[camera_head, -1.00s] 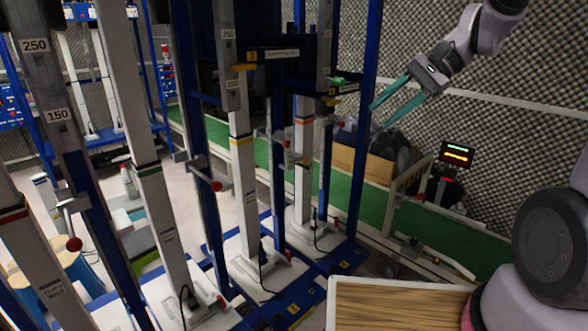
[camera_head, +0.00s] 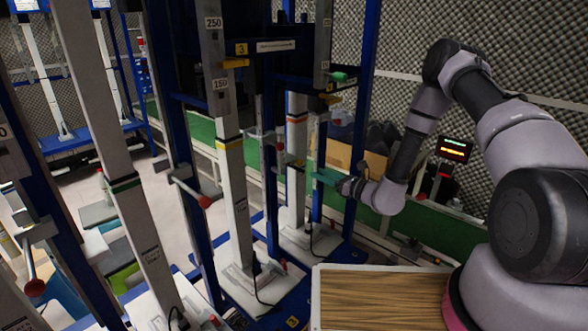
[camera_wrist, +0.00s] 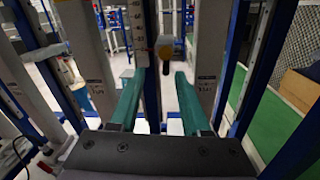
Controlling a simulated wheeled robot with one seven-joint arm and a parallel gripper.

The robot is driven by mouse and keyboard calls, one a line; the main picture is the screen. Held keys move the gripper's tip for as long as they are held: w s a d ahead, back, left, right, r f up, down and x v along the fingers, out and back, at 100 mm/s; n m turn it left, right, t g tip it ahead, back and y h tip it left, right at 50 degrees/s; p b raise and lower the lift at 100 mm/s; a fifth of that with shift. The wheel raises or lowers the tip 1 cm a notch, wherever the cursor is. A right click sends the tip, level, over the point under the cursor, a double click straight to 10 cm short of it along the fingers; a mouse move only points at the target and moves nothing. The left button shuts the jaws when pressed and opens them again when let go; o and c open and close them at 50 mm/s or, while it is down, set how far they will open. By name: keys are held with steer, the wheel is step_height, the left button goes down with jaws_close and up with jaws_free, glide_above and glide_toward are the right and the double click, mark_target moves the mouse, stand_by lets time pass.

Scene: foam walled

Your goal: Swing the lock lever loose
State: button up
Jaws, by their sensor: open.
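Several lock levers with red ball knobs sit on clamps on the upright posts. One red knob (camera_head: 204,201) is on the middle post, and another red knob (camera_head: 35,288) is at the lower left. My gripper (camera_head: 318,175) is at the far right post (camera_head: 297,150), with its green fingers pointing left. In the wrist view my gripper (camera_wrist: 160,78) is open, its two green fingers apart with nothing clasped between them.
Blue frame uprights (camera_head: 362,110) stand close around my gripper. A wooden-topped table (camera_head: 385,300) is in front, below my arm. A small lit display (camera_head: 454,150) stands at the right. A green strip (camera_head: 440,230) runs along the foam wall.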

mark_target(298, 169)
steer(key=shift+m+t+h, duration=0.4)
steer(key=shift+m, duration=0.2)
steer(key=x, duration=0.3)
steer(key=f+x, duration=0.1)
steer(key=x, duration=0.3)
steer(key=f+x, duration=0.1)
steer(key=x, duration=0.3)
steer(key=shift+w+d+f, duration=0.15)
jaws_close()
stand_by(0.6)
